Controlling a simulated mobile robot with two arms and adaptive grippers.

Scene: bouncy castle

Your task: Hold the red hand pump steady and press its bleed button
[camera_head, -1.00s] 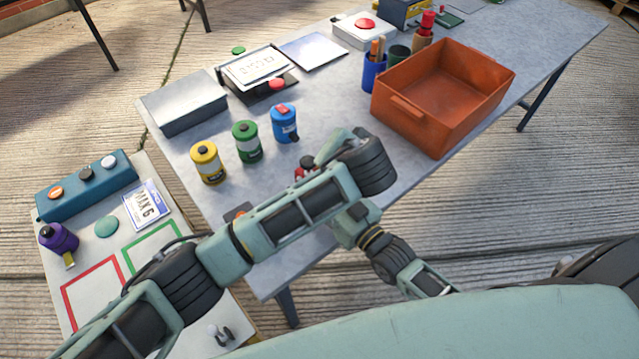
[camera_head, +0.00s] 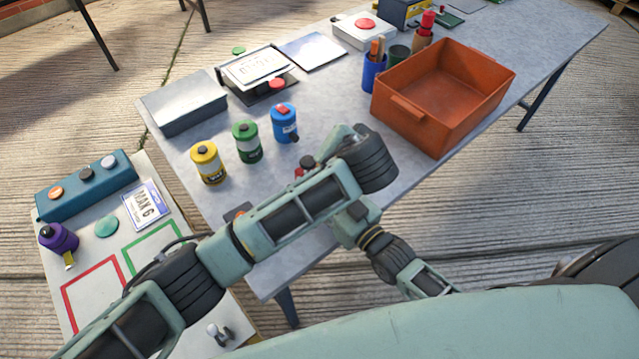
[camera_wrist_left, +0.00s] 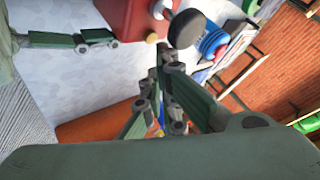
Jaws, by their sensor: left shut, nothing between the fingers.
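The red hand pump (camera_wrist_left: 128,16) stands at the top of the left wrist view, with a round black knob (camera_wrist_left: 187,28) and a small yellow nub (camera_wrist_left: 151,38) on its side. In the head view only its dark knob (camera_head: 307,162) and a bit of red show behind my left arm. My left gripper (camera_wrist_left: 163,47) is shut and empty, its tips close to the yellow nub; I cannot tell if they touch. A finger of my right gripper (camera_wrist_left: 97,39) lies beside the pump's body; its other finger and its grip are hidden.
Yellow (camera_head: 208,163), green (camera_head: 247,142) and blue (camera_head: 285,123) canisters stand left of the pump on the grey table (camera_head: 335,90). An orange bin (camera_head: 405,112) stands to the right. A lower board (camera_head: 90,250) with a purple canister (camera_head: 59,238) is at left.

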